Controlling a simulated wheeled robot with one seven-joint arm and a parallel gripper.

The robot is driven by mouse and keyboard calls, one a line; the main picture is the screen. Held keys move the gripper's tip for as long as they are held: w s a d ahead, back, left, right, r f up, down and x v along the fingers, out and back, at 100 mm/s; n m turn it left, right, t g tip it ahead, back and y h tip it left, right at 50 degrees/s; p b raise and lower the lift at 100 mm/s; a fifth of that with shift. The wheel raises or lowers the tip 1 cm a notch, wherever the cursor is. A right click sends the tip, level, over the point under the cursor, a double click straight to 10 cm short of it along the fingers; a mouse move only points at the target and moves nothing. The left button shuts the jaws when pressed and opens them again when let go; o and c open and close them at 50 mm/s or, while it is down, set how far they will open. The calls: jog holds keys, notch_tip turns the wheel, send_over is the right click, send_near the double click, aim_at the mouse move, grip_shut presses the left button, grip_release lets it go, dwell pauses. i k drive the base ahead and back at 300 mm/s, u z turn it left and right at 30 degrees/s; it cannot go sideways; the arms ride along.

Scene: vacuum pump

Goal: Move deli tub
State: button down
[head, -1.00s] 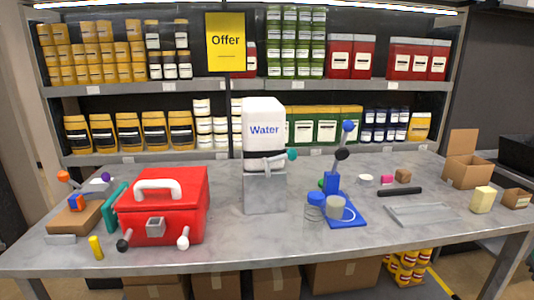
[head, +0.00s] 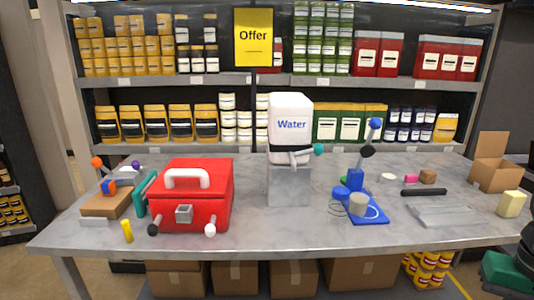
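No thing is plainly marked as the deli tub. A pale round tub (head: 358,205) stands on the blue base of a pump-like device (head: 369,217), right of centre on the table. Just left of it is a clear round shape with thin dark outlines and a blue top (head: 341,192); I cannot tell whether this is a separate tub. A dark and green shape (head: 503,272) cuts into the lower right edge and may be part of my arm. No gripper fingers can be made out.
The grey table (head: 290,235) also bears a red toolbox (head: 205,200), a water container (head: 291,122) on a grey stand, a clear tray (head: 450,216), a black bar (head: 424,192) and a cardboard box (head: 494,175). The front strip is mostly clear. Stocked shelves stand behind.

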aim_at(359, 202)
jog(key=u, duration=1.35)
jog(key=i, duration=0.8)
jog(key=z, duration=1.35)
